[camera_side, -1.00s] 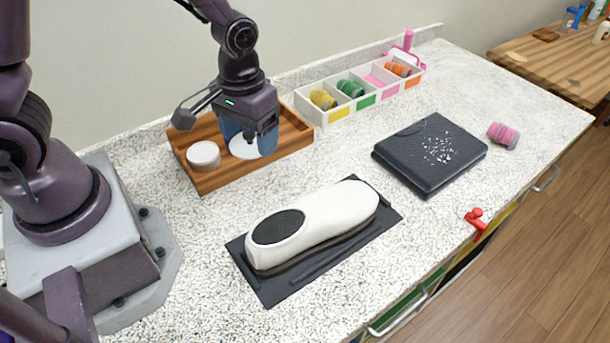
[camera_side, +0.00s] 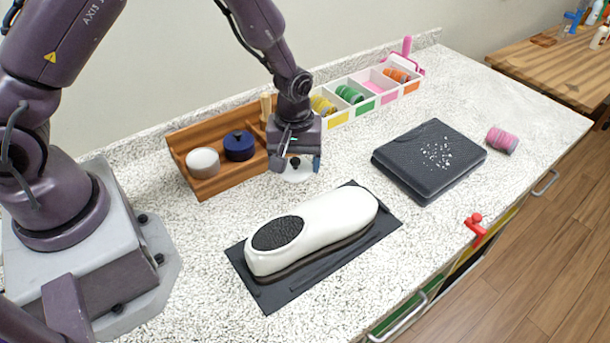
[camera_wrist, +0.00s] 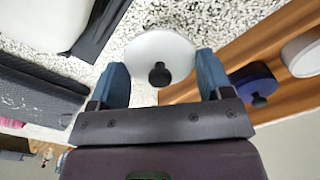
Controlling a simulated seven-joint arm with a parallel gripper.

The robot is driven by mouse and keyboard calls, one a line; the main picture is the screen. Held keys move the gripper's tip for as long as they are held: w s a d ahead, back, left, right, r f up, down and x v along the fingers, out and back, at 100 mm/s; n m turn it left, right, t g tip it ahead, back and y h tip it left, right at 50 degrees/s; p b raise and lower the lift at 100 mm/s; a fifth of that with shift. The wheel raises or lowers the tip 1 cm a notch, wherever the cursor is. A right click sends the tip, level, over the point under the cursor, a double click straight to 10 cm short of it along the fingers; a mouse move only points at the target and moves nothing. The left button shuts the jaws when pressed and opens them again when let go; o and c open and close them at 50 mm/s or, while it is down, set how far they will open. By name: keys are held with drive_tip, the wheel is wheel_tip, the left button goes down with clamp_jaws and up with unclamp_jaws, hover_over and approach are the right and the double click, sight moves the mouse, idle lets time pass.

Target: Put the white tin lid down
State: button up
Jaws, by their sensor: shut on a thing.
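The white tin lid (camera_side: 297,174) is a round white disc with a black knob. My gripper (camera_side: 296,166) is shut on it, just right of the wooden tray. In the wrist view, the lid (camera_wrist: 150,48) sits between the two blue fingers of my gripper (camera_wrist: 163,75), knob facing the camera. The lid is over the speckled worktop (camera_side: 440,255); I cannot tell whether it touches it. The white tin (camera_side: 203,162) stands in the front left of the wooden tray (camera_side: 225,181).
A navy tin (camera_side: 239,146) with a knobbed lid stands in the tray. A white shoe-shaped thing (camera_side: 330,218) on a black mat (camera_side: 275,296) lies in front. A dark case (camera_side: 430,160) is at right, a spool box (camera_side: 340,121) behind, a pink spool (camera_side: 502,140) far right.

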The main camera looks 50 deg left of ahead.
sight(304, 164)
drive_tip(key=shift+w+f, duration=0.95)
drive_tip(key=shift+f, duration=0.25)
drive_tip(key=shift+w+f, duration=0.15)
drive_tip(key=shift+f, duration=1.5)
